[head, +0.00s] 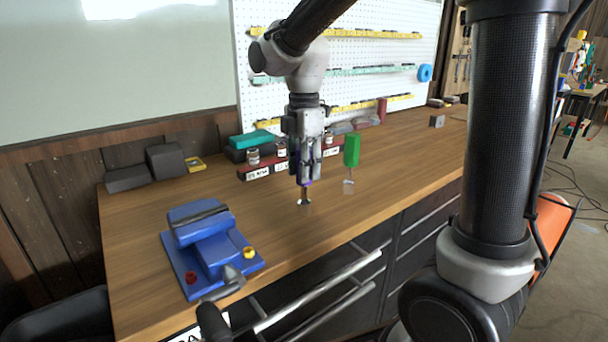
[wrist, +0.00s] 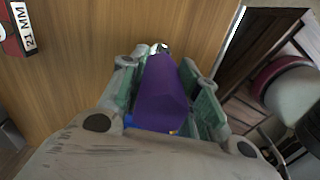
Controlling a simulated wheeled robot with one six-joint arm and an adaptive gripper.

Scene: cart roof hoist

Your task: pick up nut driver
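The nut driver appears to be the tool with a purple handle (wrist: 162,92) between my fingers in the wrist view. In the head view, its metal lower end (head: 304,199) shows below my gripper (head: 309,178), close to the wooden bench top. It points down and is roughly upright. My gripper points down with a finger on each side of the handle, and the pads look to be against it. The fingers hide most of the handle in the head view. I cannot tell whether the metal end touches the bench.
A green-handled tool (head: 352,150) stands upright just right of my gripper. A blue vise (head: 205,250) sits at the front left. Labelled red blocks (head: 256,172) and dark boxes (head: 166,160) line the back. The bench top (head: 400,165) is clear to the right.

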